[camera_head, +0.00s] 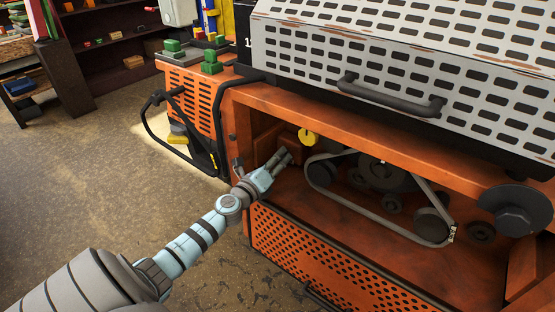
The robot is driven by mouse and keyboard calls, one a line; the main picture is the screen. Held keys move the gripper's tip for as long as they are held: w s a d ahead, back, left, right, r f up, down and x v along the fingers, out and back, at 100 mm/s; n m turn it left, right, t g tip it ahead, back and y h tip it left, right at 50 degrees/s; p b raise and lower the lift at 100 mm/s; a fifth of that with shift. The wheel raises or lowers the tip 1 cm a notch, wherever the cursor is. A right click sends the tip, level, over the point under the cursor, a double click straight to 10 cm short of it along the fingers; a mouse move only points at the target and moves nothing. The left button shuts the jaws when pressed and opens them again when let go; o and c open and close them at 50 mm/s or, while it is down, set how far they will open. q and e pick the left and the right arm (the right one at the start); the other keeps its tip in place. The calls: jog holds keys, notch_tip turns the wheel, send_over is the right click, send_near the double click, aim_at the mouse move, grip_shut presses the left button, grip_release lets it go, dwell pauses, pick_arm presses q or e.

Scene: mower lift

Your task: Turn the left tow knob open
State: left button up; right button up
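A small round yellow knob (307,137) sits inside the orange machine's open bay, at its upper left. It has a dark mark at its top edge. My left gripper (283,156) reaches into the bay from the lower left. Its fingertips are just below and left of the yellow knob, and it appears apart from it. The fingertips look close together, but the gap between them is too small to judge. I cannot tell whether the yellow knob is the tow knob. My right gripper is not in view.
A belt (369,218) runs around pulleys to the right of my gripper. An orange frame edges the bay, under a perforated white hood (400,45) with a dark handle (392,96). A dark round knob (515,210) is at the right. Shelves (110,40) stand far left; the floor between is open.

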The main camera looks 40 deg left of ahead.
pick_arm(q)
jog(key=c, duration=0.5)
jog(key=shift+o, duration=0.2)
jog(key=shift+n, duration=0.3)
jog(key=n+p, duration=0.1)
jog(key=n, duration=0.2)
jog(key=shift+r+p, duration=0.15)
jog(key=shift+p, duration=0.25)
jog(key=n+p, duration=0.2)
jog(key=n, duration=0.2)
jog(key=shift+a+n+g, duration=0.1)
jog(key=shift+n+g, duration=0.2)
jog(key=n+p, duration=0.2)
jog(key=shift+r+n+h, duration=0.15)
jog(key=shift+n+h, duration=0.15)
jog(key=shift+h, duration=0.1)
jog(key=n+p, duration=0.2)
jog(key=n, duration=0.1)
jog(key=shift+h+p, duration=0.3)
jog(key=shift+p, duration=0.1)
jog(key=shift+a+n+h+p, duration=0.1)
jog(key=shift+n+h+p, duration=0.2)
jog(key=shift+n+p, duration=0.95)
jog(key=shift+n, duration=0.35)
